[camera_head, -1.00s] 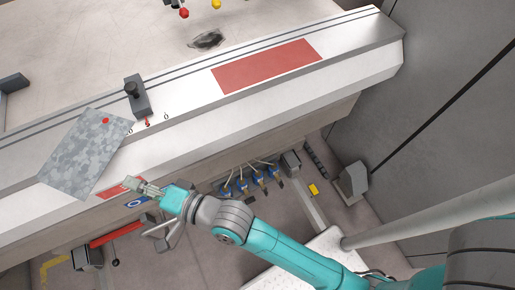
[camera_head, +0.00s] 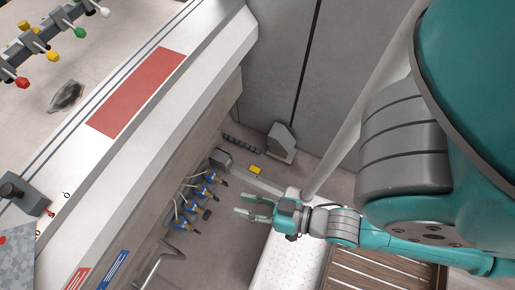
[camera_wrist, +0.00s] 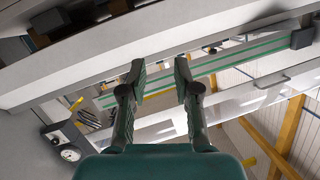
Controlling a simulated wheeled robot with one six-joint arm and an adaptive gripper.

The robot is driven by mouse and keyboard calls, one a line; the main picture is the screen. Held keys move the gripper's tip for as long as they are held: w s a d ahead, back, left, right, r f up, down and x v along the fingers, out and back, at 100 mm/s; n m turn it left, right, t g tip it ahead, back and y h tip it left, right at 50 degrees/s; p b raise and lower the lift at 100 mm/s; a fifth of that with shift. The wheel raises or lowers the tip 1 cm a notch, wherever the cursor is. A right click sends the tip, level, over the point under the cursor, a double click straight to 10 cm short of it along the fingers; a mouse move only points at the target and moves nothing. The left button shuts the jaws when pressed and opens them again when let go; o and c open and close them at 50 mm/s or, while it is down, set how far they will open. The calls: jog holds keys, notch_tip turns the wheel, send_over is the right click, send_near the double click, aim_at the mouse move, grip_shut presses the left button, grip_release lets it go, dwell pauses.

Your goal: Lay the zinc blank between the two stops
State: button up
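The mottled grey zinc blank (camera_head: 17,262) is cut off at the lower left of the head view. It lies at the table's front edge, close to a dark stop with a round knob (camera_head: 30,196). A red dot marks the blank near that stop. The other stop is out of view. My gripper (camera_head: 252,207) is well to the right of the blank, off the table in front of the machine. In the wrist view my gripper (camera_wrist: 160,75) has its two fingers apart with nothing between them. The blank is not recognisable in the wrist view.
A red panel (camera_head: 137,90) lies on the table's front strip. Blue-tipped fittings (camera_head: 197,200) stick out below the table edge, left of my gripper. Rods with coloured knobs (camera_head: 80,32) stand at the upper left. A grey pole (camera_head: 365,105) rises right of my gripper.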

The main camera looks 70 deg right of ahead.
jog(key=s+d+r+n+h, duration=0.1)
jog(key=s+r+n, duration=0.1)
jog(key=s, duration=0.3)
jog(key=shift+s+d+g+h, duration=0.3)
jog(key=shift+s+d, duration=0.1)
jog(key=shift+w+a, duration=0.1)
dwell(1.4)
